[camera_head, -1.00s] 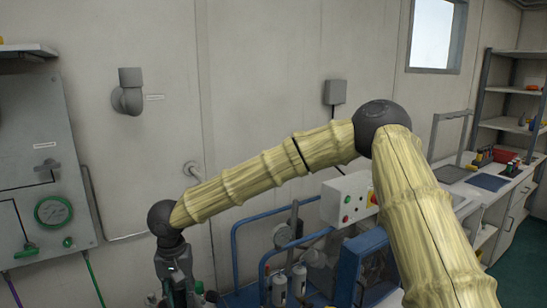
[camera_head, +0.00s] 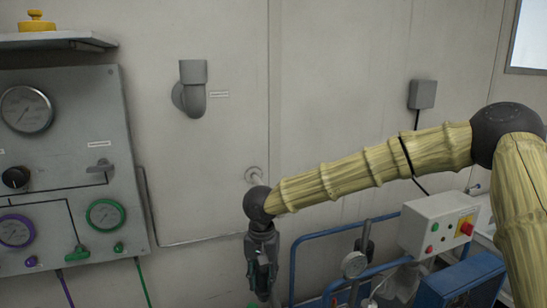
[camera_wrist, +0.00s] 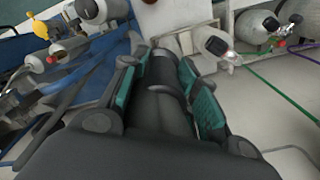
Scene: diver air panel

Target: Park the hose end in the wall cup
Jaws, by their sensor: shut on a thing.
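The wall cup (camera_head: 193,90), a grey elbow-shaped fitting with its mouth facing up, is on the pale wall left of centre in the head view. A small label is beside it. My gripper (camera_head: 263,282) hangs below and to the right of the cup, pointing down and well apart from it. In the wrist view my gripper (camera_wrist: 168,70) has its teal-padded fingers closed on a dark cylindrical piece, which looks like the hose end (camera_wrist: 162,75). In the head view the held piece is too small and dark to make out.
A grey gauge panel (camera_head: 70,150) with green and purple hoses stands at left, under a shelf (camera_head: 60,41). Blue rails (camera_head: 320,236) and a control box (camera_head: 436,224) are at lower right. The wall around the cup is clear. Gas cylinders (camera_wrist: 255,28) show in the wrist view.

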